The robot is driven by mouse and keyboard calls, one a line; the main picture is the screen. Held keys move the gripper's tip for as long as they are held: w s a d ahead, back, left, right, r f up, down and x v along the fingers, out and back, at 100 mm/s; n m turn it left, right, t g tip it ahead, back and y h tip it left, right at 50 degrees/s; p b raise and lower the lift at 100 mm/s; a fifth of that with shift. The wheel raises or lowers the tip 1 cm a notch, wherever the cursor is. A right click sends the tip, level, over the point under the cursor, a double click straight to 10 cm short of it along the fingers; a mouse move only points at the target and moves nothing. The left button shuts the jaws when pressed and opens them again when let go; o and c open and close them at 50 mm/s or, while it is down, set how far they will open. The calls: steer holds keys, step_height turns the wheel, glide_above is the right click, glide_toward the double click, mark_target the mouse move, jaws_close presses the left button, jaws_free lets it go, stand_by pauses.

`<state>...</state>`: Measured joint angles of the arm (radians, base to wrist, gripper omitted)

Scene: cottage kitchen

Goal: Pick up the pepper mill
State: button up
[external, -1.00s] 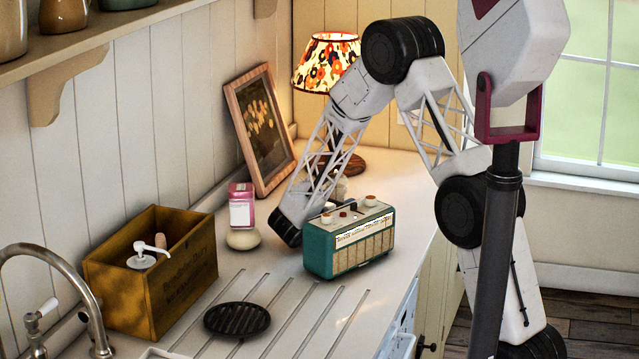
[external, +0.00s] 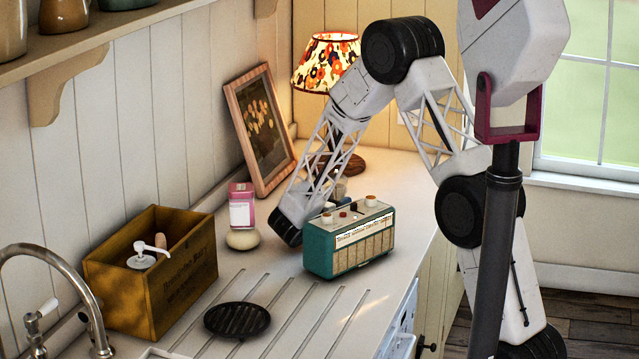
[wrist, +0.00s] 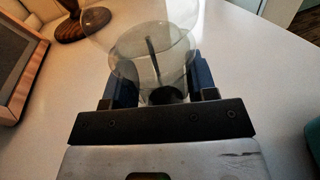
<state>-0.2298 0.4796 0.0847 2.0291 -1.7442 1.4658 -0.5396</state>
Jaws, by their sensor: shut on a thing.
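In the wrist view, a clear, see-through round vessel (wrist: 150,50) stands between my fingers, with a dark upright rod and a dark base inside. It seems to be the pepper mill; its top end is not clear to me. My gripper (wrist: 163,78) is shut on it, with one dark blue finger on each side. In the external view, the fingers and the mill are mostly hidden behind the teal radio (external: 348,240).
A lamp (external: 327,62) and a picture frame (external: 258,130) stand at the back. A pink-and-white box (external: 241,205), a pale rounded object (external: 243,239), a wooden crate (external: 190,270) and a black trivet (external: 237,319) are on the counter (external: 280,288). A shelf is above left.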

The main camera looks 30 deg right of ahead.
steer(key=shift+r, duration=0.1)
steer(key=shift+r, duration=4.9)
